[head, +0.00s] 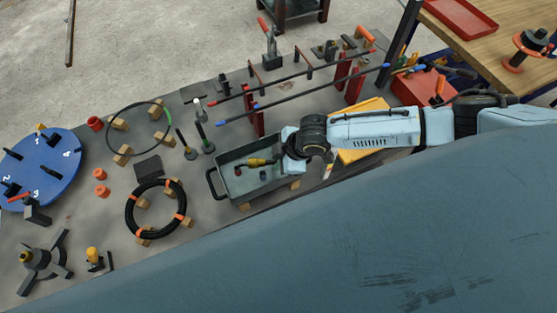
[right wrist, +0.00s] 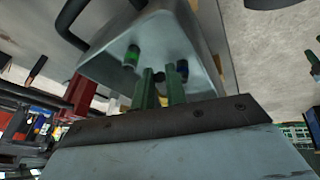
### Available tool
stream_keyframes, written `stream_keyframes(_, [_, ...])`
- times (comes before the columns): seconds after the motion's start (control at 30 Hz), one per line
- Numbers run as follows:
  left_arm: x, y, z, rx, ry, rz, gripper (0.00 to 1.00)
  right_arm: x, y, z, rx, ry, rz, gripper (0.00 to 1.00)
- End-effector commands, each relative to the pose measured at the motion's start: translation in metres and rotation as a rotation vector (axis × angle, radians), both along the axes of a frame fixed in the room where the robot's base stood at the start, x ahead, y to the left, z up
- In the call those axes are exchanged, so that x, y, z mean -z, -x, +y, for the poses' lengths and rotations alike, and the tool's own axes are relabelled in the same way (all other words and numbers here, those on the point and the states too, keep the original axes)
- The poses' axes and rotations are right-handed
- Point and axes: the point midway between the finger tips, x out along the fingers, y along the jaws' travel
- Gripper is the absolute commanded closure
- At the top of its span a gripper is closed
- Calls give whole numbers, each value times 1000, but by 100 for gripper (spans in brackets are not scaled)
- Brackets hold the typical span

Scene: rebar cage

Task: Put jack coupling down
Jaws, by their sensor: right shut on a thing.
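My right gripper (head: 288,161) is over the right end of the grey metal tray (head: 216,172). In the right wrist view its two green fingers (right wrist: 160,84) are close together in front of the grey tray (right wrist: 170,35). They are shut on a small dark piece, taken to be the jack coupling, mostly hidden between and behind them. A green-banded cylinder (right wrist: 131,58) and a dark blue-ended piece (right wrist: 182,69) show beside the fingertips. A yellow-bodied piece (head: 257,162) lies in the tray in the head view. My left gripper is out of view.
A black coil with orange ties (head: 130,215) lies on blocks left of the tray. Red posts (head: 354,86) carry long bars (head: 310,95) behind it. A blue numbered disc (head: 55,165) is at far left.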

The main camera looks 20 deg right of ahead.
Motion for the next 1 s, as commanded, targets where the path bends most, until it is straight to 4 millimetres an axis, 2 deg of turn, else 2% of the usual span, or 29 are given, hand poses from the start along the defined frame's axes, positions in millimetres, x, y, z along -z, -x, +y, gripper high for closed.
stream_keyframes(0.1, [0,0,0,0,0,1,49,8,-1,0,0,-1,-2,100])
stream_keyframes(0.47, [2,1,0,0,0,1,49,12,0,0,1,-1,-1,100])
stream_keyframes(0.5, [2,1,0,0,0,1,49,12,0,0,1,0,-1,82])
stream_keyframes(0.63, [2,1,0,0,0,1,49,11,0,0,1,0,-1,65])
stream_keyframes(1.0, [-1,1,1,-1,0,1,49,5,-1,0,1,0,-2,64])
